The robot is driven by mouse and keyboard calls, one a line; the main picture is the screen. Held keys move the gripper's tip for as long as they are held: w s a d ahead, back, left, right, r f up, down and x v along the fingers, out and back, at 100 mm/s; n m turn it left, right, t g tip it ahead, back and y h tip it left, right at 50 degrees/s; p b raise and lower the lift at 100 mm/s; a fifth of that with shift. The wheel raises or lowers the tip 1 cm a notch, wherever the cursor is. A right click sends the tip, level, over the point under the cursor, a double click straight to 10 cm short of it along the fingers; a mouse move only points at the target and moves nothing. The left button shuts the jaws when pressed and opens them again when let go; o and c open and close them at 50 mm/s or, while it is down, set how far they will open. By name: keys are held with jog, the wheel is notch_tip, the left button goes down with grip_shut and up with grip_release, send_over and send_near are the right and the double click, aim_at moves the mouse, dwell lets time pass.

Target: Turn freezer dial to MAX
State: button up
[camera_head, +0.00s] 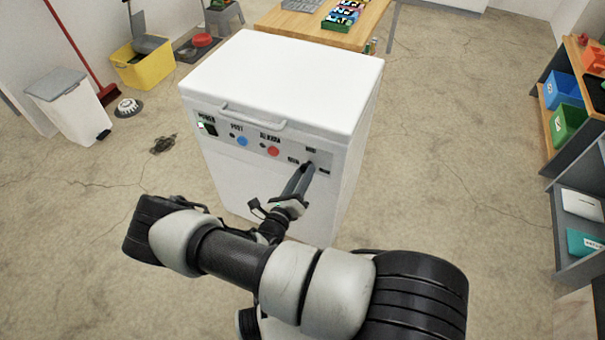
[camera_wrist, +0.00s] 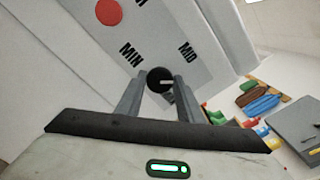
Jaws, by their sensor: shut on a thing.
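The white chest freezer (camera_head: 285,75) stands in the middle of the head view, with its lid closed. Its grey control panel (camera_head: 225,137) has a power switch, a blue button and a red button. The black round dial (camera_wrist: 160,79) shows in the wrist view, with a light pointer mark on its face. MIN and MID labels are readable beside it; a MAX label cannot be read. My gripper (camera_wrist: 158,86) is shut on the dial, one finger on each side. In the head view my gripper (camera_head: 306,170) reaches the panel's right end and hides the dial.
A wooden table (camera_head: 325,36) with colourful items stands behind the freezer. A yellow bucket (camera_head: 143,68), a white bin (camera_head: 68,105) and a red broom (camera_head: 80,50) are at the left. A shelf (camera_head: 560,130) with bins stands at the right. Floor around the freezer is mostly clear.

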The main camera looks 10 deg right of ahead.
jog(key=m+p, duration=0.3)
jog(key=m, duration=0.9)
jog(key=shift+s+m, duration=0.1)
jog(key=shift+m, duration=0.2)
dwell(0.4)
jog(key=o, duration=1.1)
jog(key=shift+c, duration=0.2)
jog(key=v, duration=1.7)
jog(key=shift+s+p, duration=0.15)
jog(key=shift+p, duration=0.3)
jog(key=shift+a+r, duration=0.1)
jog(key=shift+r, duration=0.05)
